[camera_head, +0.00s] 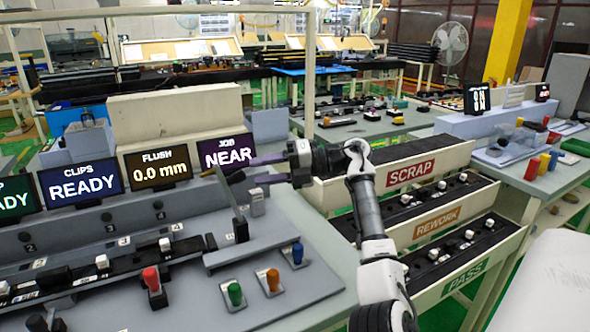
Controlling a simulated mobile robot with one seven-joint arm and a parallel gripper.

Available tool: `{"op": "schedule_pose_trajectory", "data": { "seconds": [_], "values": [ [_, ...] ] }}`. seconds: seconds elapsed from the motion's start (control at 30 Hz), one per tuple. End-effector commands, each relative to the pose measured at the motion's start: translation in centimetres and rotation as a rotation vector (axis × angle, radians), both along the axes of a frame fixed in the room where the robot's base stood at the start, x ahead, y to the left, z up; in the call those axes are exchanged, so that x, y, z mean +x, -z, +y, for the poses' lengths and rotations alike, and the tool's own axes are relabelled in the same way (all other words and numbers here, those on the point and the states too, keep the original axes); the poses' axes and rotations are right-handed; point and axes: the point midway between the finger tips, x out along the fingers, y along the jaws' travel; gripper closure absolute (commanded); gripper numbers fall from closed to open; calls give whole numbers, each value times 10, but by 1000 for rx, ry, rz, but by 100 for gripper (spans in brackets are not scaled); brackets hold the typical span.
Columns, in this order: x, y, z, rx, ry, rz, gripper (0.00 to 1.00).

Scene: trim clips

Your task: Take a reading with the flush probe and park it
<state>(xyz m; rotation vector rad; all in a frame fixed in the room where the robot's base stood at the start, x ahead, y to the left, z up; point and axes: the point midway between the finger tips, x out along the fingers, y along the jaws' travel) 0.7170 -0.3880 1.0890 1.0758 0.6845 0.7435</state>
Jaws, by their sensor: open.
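The FLUSH display (157,168) reads 0.0 mm. To its left the CLIPS display (78,184) reads READY, and to its right the JOB display (226,152) reads NEAR. My gripper (246,171) reaches in from the right, in front of the JOB display. Its fingers are apart, with nothing visible between them. A slim upright grey piece with a dark base (240,228) stands just below the fingertips on a raised grey ledge (222,259). I cannot tell whether it is the flush probe, or whether it touches a finger.
A black rail (120,268) with small white blocks runs leftward. SCRAP (410,172), REWORK (437,222) and PASS (466,280) bins stand right of my arm.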

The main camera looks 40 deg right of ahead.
Motion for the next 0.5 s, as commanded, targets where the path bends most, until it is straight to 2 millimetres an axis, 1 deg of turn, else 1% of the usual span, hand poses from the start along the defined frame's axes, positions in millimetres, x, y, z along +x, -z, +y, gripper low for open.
{"op": "schedule_pose_trajectory", "data": {
  "seconds": [0.03,0.2,0.3,0.5],
  "values": [
    [-8,0,-12,-1,6,-2,55],
    [-29,-6,-42,1,5,0,55],
    [-39,-9,-55,1,4,-1,55],
    [-49,-12,-69,0,3,0,55]
  ]
}}
